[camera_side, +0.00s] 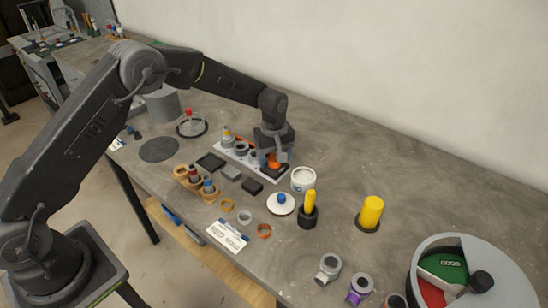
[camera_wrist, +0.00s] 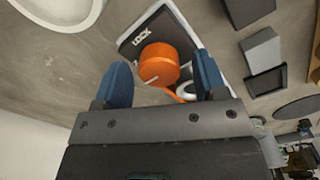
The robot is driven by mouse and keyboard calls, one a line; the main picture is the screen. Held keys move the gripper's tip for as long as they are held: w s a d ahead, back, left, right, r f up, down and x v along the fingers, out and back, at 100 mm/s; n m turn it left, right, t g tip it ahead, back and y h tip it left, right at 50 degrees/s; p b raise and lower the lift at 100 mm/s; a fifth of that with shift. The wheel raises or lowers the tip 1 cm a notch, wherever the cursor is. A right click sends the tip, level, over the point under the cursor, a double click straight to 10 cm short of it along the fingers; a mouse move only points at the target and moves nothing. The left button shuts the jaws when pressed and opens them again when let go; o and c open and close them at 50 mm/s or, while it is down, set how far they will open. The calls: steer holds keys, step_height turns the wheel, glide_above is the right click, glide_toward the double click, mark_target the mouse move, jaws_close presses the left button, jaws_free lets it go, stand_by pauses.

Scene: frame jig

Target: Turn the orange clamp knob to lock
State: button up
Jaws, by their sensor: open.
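The orange clamp knob (camera_wrist: 159,64) sits on a dark panel (camera_wrist: 132,48) with a white edge and a white "LOCK" label (camera_wrist: 141,38). A pale line marks the near side of the knob's face. My gripper (camera_wrist: 165,85) is open, with its blue fingertips on either side of the knob; I cannot tell whether they touch it. In the side view my gripper (camera_side: 275,152) is over the right end of the white jig (camera_side: 240,158), and the orange knob (camera_side: 273,161) shows just below it, partly hidden.
A white round pot (camera_side: 303,179) stands close to the right of the knob. Dark and grey blocks (camera_side: 252,186) lie in front of the jig. A yellow-handled tool (camera_side: 309,205) and a yellow cylinder (camera_side: 371,213) stand further right. The table behind the jig is clear.

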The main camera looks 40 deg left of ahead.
steer(key=shift+f, duration=0.25)
steer(key=c, duration=0.9)
